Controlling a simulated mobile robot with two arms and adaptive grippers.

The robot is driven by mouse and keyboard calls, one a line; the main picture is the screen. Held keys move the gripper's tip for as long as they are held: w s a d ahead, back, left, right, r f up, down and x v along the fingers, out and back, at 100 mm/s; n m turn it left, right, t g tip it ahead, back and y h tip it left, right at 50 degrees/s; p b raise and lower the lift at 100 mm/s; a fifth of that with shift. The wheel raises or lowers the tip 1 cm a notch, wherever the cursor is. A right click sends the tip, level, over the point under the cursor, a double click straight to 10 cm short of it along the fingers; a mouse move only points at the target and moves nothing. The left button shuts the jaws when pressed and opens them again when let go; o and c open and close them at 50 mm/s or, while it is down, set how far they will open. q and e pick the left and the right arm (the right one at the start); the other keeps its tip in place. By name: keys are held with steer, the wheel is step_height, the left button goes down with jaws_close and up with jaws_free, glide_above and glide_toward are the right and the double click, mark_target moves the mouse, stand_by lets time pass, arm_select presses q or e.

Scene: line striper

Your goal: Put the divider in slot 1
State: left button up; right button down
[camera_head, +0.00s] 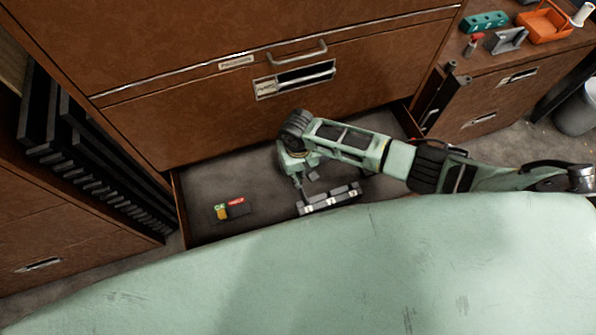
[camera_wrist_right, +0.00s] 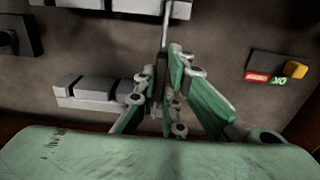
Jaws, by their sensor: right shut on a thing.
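My right gripper (camera_head: 303,180) reaches down into the open drawer. In the right wrist view its fingers (camera_wrist_right: 165,82) are closed together on the divider (camera_wrist_right: 166,28), seen edge-on as a thin grey upright strip. In the head view I cannot make out the divider apart from the gripper. The slotted grey rack (camera_head: 330,206) with small pale number tags lies on the drawer floor just in front of the gripper. Its blocks and gaps also show in the wrist view (camera_wrist_right: 85,98). I cannot tell whether the divider's lower edge is inside a slot. My left gripper is out of view.
A small dark box (camera_head: 237,210) with red, green and yellow marks lies at left on the drawer floor (camera_head: 215,180). The cabinet front (camera_head: 200,115) stands behind. A side cabinet holds an orange tray (camera_head: 545,24). The drawer's left part is mostly clear.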

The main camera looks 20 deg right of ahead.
steer(key=shift+f+b, duration=0.3)
steer(key=shift+f, duration=0.25)
steer(key=c, duration=1.8)
jaws_free()
steer(key=shift+o, duration=0.6)
steer(key=shift+o, duration=1.2)
step_height(320, 180, up, 7)
steer(key=p, duration=0.8)
steer(key=shift+r, duration=0.1)
